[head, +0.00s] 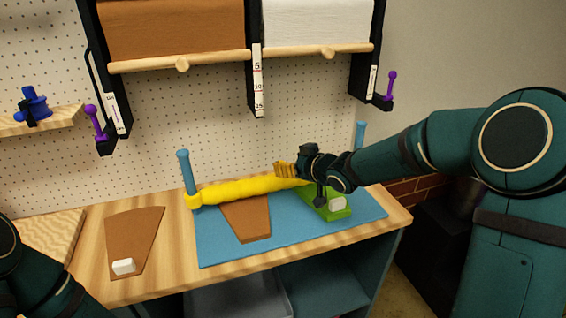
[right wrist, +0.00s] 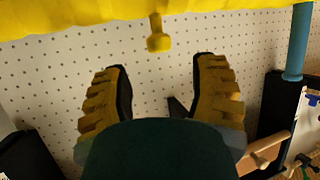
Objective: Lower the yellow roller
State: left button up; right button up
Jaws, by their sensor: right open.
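The yellow roller (head: 240,190) runs across above the blue mat (head: 215,248), with its left end ring at the left blue post (head: 187,176). In the right wrist view the roller (right wrist: 80,16) crosses the top, and a yellow knob (right wrist: 158,36) sticks out from it. My right gripper (head: 282,169) is at the roller's right part. Its ribbed fingers are open, with the knob just beyond the gap between the fingertips (right wrist: 158,66), not touching them. The roller's right end is hidden behind my gripper. My left gripper is out of view.
Under the roller lie a brown wrap sheet (head: 248,222) and a green piece (head: 334,212) with a white block. Another brown sheet (head: 142,235) with a white block lies left. The right blue post (head: 360,136) stands behind my right arm. Paper rolls (head: 175,30) hang above.

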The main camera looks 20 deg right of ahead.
jog(key=v, duration=0.6)
jog(key=shift+s+r, duration=0.2)
jog(key=shift+s, duration=0.15)
jog(key=shift+d, duration=0.1)
